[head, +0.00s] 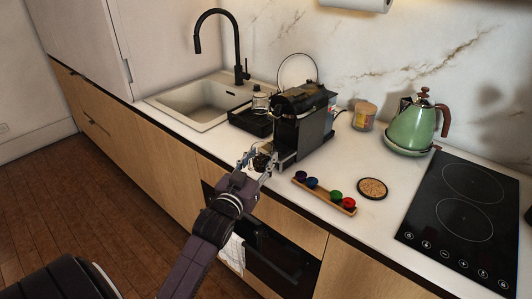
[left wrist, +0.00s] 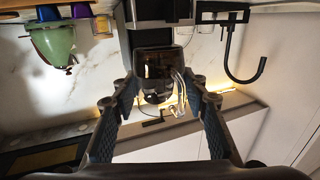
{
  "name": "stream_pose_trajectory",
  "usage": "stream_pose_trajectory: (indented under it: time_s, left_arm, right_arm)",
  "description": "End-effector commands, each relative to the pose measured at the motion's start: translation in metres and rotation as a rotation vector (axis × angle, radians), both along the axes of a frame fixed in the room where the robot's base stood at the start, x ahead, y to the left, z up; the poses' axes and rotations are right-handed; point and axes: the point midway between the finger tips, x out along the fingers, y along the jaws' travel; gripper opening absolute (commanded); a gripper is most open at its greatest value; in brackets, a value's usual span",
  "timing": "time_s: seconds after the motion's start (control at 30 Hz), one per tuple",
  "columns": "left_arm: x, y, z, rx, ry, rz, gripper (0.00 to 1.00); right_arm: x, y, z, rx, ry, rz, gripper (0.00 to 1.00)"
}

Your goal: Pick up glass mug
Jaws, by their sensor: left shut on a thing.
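My left gripper (head: 258,163) is at the counter's front edge, just in front of the black coffee machine (head: 302,122). In the left wrist view its two fingers (left wrist: 157,84) are spread to the width of the glass mug (left wrist: 155,62) and shut on it, one on each side. The mug looks dark and see-through, with a pale curved handle on the right in that view. In the head view the mug is mostly hidden by the fingers. I cannot tell whether it rests on the machine's base. My right gripper is not in view.
A wooden holder with several coloured capsules (head: 323,195) and a round coaster (head: 372,188) lie right of the machine. Beyond are a green kettle (head: 414,127), a jar (head: 364,116) and a black cooktop (head: 464,215). The sink (head: 205,101) and a black rack (head: 248,121) are left.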

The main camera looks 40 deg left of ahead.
Motion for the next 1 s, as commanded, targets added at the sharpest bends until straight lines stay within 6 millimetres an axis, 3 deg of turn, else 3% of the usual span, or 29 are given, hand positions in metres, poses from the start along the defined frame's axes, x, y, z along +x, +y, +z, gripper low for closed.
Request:
stream_pose_trajectory:
  time_s: [0.4,1.0]
  left_arm:
    - [-0.038,-0.009,-0.001,0.0,-0.001,0.0,0.12]
    - [-0.052,-0.013,0.001,0.0,-0.002,0.0,0.12]
  right_arm:
    - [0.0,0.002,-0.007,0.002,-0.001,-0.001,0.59]
    - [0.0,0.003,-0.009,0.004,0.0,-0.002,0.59]
